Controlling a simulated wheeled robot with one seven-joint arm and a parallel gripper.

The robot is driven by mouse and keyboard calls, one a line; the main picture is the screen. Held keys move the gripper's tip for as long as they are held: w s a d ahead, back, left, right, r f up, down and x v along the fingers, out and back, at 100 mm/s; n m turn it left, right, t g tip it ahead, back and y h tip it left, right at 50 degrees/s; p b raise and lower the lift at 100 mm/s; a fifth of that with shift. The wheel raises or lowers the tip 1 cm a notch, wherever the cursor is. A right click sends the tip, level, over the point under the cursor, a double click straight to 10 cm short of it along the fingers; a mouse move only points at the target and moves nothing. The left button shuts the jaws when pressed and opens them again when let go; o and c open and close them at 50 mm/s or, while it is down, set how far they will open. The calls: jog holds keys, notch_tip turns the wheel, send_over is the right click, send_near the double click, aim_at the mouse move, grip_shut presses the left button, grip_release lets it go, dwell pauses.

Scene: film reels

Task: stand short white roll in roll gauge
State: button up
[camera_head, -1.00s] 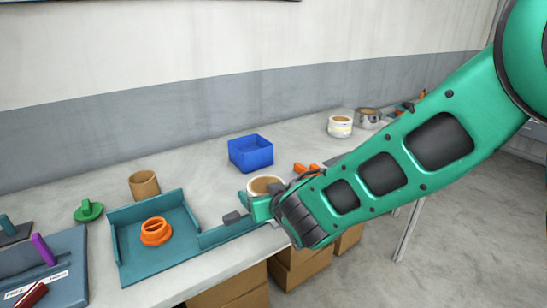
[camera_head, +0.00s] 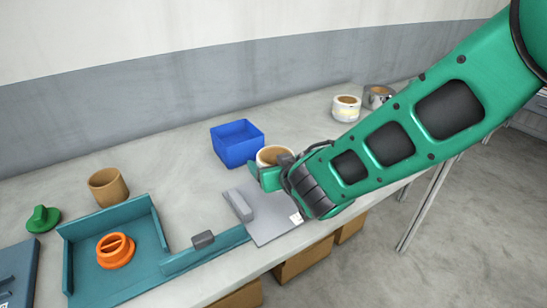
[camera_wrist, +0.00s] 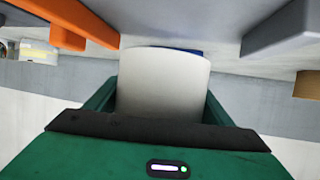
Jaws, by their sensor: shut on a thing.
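The short white roll (camera_head: 274,163) has a brown inner core and is upright. My gripper (camera_head: 270,174) is shut on it, with green fingers on either side. In the wrist view the roll (camera_wrist: 162,82) fills the space between the fingers. A flat grey plate with a raised grey bar (camera_head: 239,205) and a small white label lies on the table, just in front of the held roll; it may be the roll gauge, but I cannot read a name on it. The roll appears above the table, beyond the plate; the exact gap is unclear.
A blue box (camera_head: 237,143) stands close behind the roll. A teal walled tray (camera_head: 160,245) holds an orange ring (camera_head: 115,250). A brown tube (camera_head: 107,188) and green knob (camera_head: 42,218) are at left; another white roll (camera_head: 346,107) is at back right. An orange part (camera_wrist: 75,22) shows in the wrist view.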

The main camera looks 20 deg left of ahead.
jog(key=f, duration=0.2)
jog(key=shift+s+a+f, duration=0.2)
jog(key=shift+a+f, duration=0.15)
jog(key=shift+f, duration=0.7)
jog(key=shift+s, duration=0.15)
dwell(0.8)
jog(key=shift+f, duration=0.55)
jog(key=o, duration=0.9)
jog(key=shift+o, duration=0.2)
jog(key=shift+d, duration=0.1)
jog(key=shift+v, duration=5.45)
jog(key=shift+r, duration=0.1)
